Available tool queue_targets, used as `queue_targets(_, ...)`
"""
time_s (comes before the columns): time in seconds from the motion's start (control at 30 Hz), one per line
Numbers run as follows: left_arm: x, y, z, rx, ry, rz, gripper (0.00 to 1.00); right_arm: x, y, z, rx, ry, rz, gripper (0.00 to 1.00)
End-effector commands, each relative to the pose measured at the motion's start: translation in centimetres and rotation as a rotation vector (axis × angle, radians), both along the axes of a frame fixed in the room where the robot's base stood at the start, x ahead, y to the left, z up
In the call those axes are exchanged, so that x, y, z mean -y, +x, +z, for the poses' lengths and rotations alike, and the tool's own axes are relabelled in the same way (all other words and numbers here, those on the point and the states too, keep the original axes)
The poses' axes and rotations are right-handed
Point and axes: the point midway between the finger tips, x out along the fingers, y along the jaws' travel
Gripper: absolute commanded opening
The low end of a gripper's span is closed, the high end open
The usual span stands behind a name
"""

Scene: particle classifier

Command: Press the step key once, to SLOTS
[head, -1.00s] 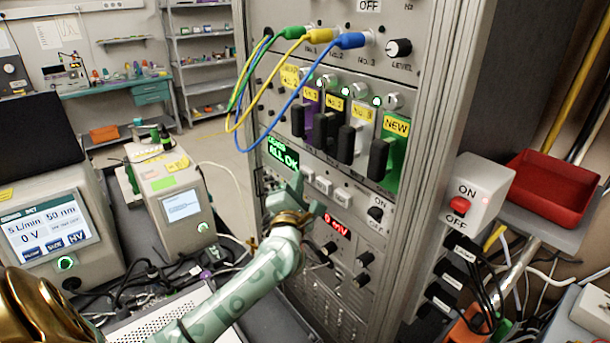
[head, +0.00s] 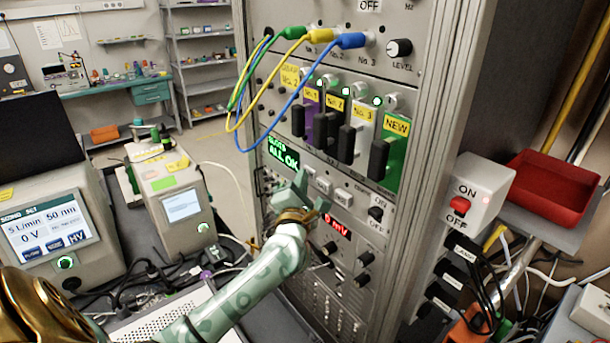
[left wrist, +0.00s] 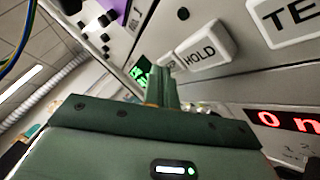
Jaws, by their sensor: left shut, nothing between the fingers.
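The rack's small display (head: 283,152) shows green text that reads SLOTS above ALL OK. Below and right of it is a row of white keys. The step key (head: 309,171) is at the left end, and its lettering is partly hidden in the left wrist view (left wrist: 167,62). The HOLD key (head: 323,186) and the TEST key (head: 342,197) follow to the right. My left gripper (head: 301,180) is shut and empty, its tip close in front of the panel beside the step key. Whether it touches the key cannot be told. My right gripper is out of view.
Slot modules with dark handles (head: 347,143) stick out above. Yellow, green and blue cables (head: 237,128) loop down at the left. A red tray (head: 549,187) is at right.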

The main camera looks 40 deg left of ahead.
Motion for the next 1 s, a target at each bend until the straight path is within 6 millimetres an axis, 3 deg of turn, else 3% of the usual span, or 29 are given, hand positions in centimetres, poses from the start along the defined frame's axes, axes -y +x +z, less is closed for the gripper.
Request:
queue_targets(0.47, 0.1, 0.0, 0.0, 0.0, 0.0, -0.001, 0.0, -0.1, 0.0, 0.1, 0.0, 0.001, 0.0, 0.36)
queue_targets(1.0, -0.6, -2.3, 0.1, 0.001, 0.0, -0.001, 0.0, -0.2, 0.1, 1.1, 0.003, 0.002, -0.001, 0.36)
